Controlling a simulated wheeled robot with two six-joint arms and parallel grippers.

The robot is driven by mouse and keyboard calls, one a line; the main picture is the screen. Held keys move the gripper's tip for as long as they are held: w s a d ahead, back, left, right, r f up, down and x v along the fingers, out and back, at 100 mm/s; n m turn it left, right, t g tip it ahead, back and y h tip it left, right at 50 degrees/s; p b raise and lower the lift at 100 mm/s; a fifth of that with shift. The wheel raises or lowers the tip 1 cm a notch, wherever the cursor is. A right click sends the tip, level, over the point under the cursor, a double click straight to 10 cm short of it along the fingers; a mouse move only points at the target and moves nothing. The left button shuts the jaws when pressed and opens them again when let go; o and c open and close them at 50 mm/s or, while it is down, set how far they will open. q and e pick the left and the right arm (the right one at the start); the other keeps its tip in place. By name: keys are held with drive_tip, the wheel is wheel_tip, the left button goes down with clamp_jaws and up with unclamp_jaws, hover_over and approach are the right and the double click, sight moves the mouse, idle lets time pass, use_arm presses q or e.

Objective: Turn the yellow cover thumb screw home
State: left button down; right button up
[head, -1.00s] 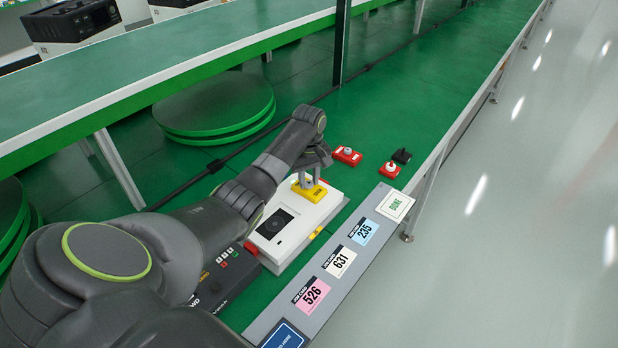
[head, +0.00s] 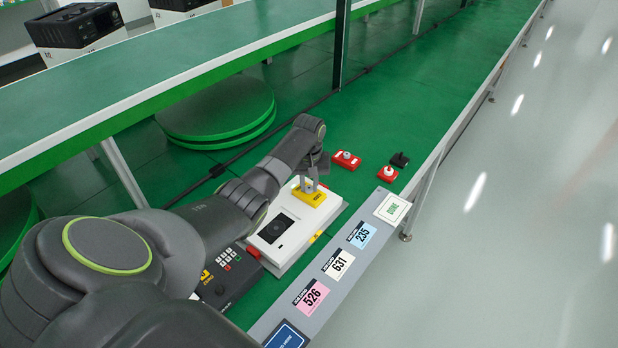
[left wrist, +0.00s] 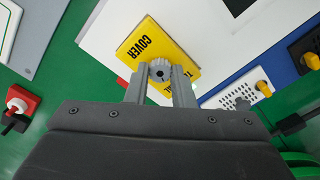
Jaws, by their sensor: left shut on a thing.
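The yellow cover (head: 309,196) sits on the far end of a white unit (head: 272,247) in the head view. In the left wrist view the yellow cover (left wrist: 146,50) shows the word COVER. A grey ribbed thumb screw (left wrist: 159,70) stands on it. My left gripper (left wrist: 162,78) is shut on the thumb screw, a finger on each side of it. In the head view my left gripper (head: 309,184) points down onto the cover and hides most of the screw. How deep the screw sits cannot be told. My right gripper is not in view.
Two red blocks with knobs (head: 346,159) (head: 388,173) and a black part (head: 400,159) lie beyond the unit. A grey strip with number cards (head: 341,263) and a DONE card (head: 393,208) runs along the right edge. A black device (head: 228,280) lies nearer. The green belt beyond is clear.

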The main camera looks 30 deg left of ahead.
sight(309, 187)
use_arm(q)
drive_tip(key=m+p, duration=0.1)
drive_tip(key=m, duration=0.2)
drive_tip(key=shift+r+m+p, duration=0.15)
drive_tip(key=shift+m+p, duration=0.2)
drive_tip(key=shift+m, duration=0.05)
drive_tip(key=shift+w+m+p, duration=0.1)
drive_tip(key=shift+m+p, duration=0.4)
drive_tip(key=shift+m, duration=1.3)
drive_tip(key=c, duration=1.2)
unclamp_jaws()
drive_tip(key=shift+c, duration=0.2)
drive_tip(key=shift+r, duration=0.35)
wheel_tip(309, 187, up, 16)
drive_tip(key=shift+r+b, duration=0.25)
drive_tip(key=shift+b, duration=0.2)
